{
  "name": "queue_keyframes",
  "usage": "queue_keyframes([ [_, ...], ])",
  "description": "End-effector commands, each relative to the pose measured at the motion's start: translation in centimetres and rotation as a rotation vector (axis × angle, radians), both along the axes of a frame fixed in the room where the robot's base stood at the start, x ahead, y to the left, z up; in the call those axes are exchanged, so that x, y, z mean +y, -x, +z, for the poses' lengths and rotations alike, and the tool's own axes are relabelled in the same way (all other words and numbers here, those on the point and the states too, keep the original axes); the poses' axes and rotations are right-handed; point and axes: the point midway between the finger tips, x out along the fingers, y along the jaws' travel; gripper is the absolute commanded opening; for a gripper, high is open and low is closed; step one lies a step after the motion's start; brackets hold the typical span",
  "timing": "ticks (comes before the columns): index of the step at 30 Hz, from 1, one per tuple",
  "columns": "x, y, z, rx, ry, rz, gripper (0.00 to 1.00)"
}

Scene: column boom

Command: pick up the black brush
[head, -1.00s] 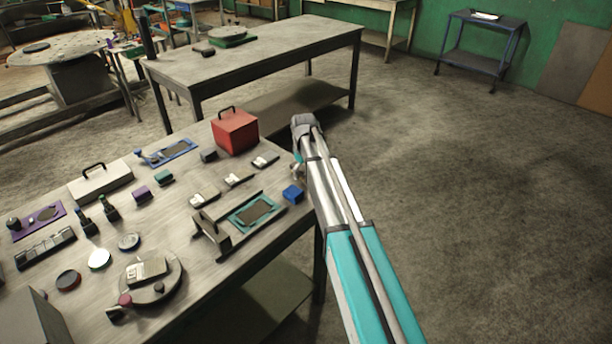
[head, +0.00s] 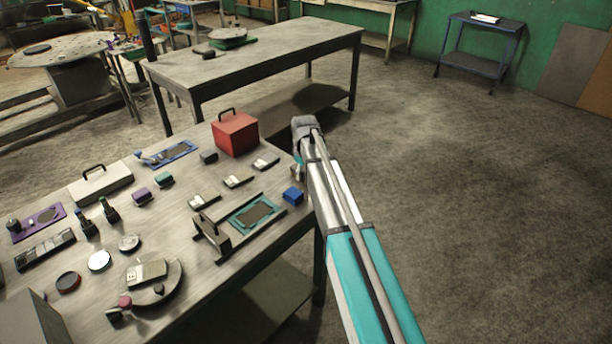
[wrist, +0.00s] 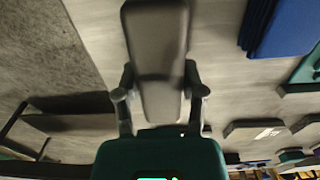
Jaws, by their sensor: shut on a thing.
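The black brush (wrist: 157,45) shows in the wrist view as a long dark grey-black block with rounded corners. My gripper (wrist: 160,95) is shut on it, with one finger on each side. The brush reaches out past the fingertips toward the top of the picture. Pale tabletop lies behind it, and I cannot tell how high above the table it is held. In the head view my arm hides the gripper and the brush near the table's right edge.
A blue block (head: 293,195) lies close by near the table's right edge; it also shows in the wrist view (wrist: 285,25). A teal frame (head: 253,213) and a red toolbox (head: 235,134) stand on the crowded worktable (head: 185,228). Open floor (head: 480,200) lies to the right.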

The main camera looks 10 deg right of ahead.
Motion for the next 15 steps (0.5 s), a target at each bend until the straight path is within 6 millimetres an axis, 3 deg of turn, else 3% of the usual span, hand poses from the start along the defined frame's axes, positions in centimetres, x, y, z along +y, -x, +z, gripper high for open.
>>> queue_keyframes([
  [15, 0.0, 0.0, 1.1, 0.000, 0.000, 0.000, 0.01],
])
